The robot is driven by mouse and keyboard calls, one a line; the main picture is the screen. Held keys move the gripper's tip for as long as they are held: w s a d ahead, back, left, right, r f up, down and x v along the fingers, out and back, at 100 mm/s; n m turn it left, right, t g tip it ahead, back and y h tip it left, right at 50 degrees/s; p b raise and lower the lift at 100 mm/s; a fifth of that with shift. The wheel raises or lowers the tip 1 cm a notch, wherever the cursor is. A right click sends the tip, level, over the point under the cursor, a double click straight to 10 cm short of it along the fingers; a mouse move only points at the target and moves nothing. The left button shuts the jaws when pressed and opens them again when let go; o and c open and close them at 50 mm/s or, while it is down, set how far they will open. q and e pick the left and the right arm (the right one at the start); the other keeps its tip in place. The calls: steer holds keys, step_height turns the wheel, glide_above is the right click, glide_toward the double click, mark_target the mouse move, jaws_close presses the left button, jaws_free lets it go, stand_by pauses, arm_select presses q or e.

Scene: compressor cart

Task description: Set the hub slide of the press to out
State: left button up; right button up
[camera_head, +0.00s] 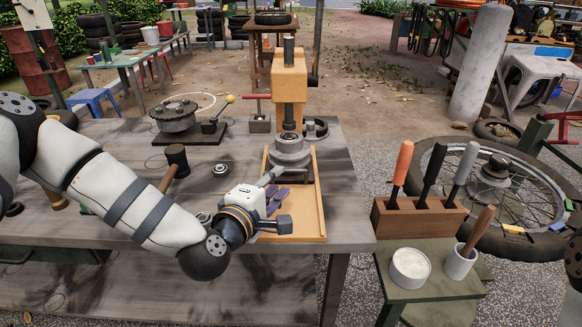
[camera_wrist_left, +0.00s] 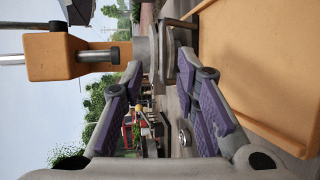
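The press (camera_head: 289,78) is an orange upright with a dark vertical ram, standing on the bench. Below the ram, a grey stepped hub (camera_head: 291,152) sits at the far end of a tan slide track (camera_head: 309,205) with raised edges. My left gripper (camera_head: 277,190) is over the near part of the track, just in front of the hub. In the left wrist view its purple-padded fingers (camera_wrist_left: 160,75) are spread, with the grey hub (camera_wrist_left: 158,50) beyond their tips. Contact cannot be told. The arm hides part of the track's left side. My right gripper does not show.
On the bench, a mallet (camera_head: 175,160) lies left of my gripper and a round fixture (camera_head: 176,117) stands farther back. A side stand at right holds a wooden tool block (camera_head: 420,218), a white tub (camera_head: 410,268) and a cup (camera_head: 461,262).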

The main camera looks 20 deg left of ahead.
mark_target(289, 171)
arm_select(q)
steer(key=x, duration=0.7)
steer(key=shift+w+f+b, duration=0.1)
steer(key=shift+f+b, duration=0.2)
steer(key=shift+b, duration=0.1)
steer(key=shift+w+r, duration=0.1)
steer(key=shift+w, duration=0.25)
jaws_close()
